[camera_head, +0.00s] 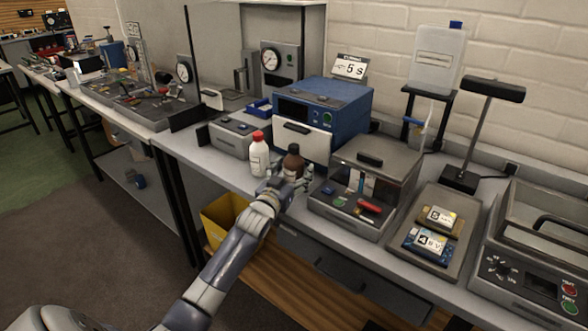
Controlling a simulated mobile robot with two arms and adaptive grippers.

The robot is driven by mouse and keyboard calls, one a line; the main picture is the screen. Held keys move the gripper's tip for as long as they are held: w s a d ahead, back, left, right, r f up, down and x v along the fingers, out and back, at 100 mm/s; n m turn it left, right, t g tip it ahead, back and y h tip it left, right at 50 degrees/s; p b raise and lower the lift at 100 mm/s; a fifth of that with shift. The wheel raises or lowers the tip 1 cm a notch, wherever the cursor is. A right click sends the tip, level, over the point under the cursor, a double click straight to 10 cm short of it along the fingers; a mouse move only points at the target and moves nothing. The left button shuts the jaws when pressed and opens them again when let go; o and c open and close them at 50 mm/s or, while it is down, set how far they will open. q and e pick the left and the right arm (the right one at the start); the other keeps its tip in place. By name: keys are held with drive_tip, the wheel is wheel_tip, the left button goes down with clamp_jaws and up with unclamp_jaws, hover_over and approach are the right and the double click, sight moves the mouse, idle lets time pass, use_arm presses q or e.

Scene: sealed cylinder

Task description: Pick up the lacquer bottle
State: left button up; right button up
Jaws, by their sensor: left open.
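Two bottles stand side by side on the grey bench, and I cannot read which is labelled lacquer. One is a dark brown bottle (293,161) with a dark cap. The other is a white bottle with a red cap (259,156), just left of the brown one. My left gripper (289,180) is open at the near side of the brown bottle, hiding its lower part. I cannot tell whether the fingers touch it. My right gripper is not in view.
A blue machine (323,110) stands close behind the bottles. A grey device with a glassy cover (364,185) is close on the right. A tray with two small packs (430,229) lies farther right. A yellow bin (222,215) is below the bench.

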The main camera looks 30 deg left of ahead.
use_arm(q)
drive_tip(key=shift+w+r, duration=0.1)
drive_tip(key=shift+w, duration=0.05)
drive_tip(key=c, duration=1.3)
drive_tip(key=shift+c, duration=0.2)
drive_tip(key=shift+r, duration=0.1)
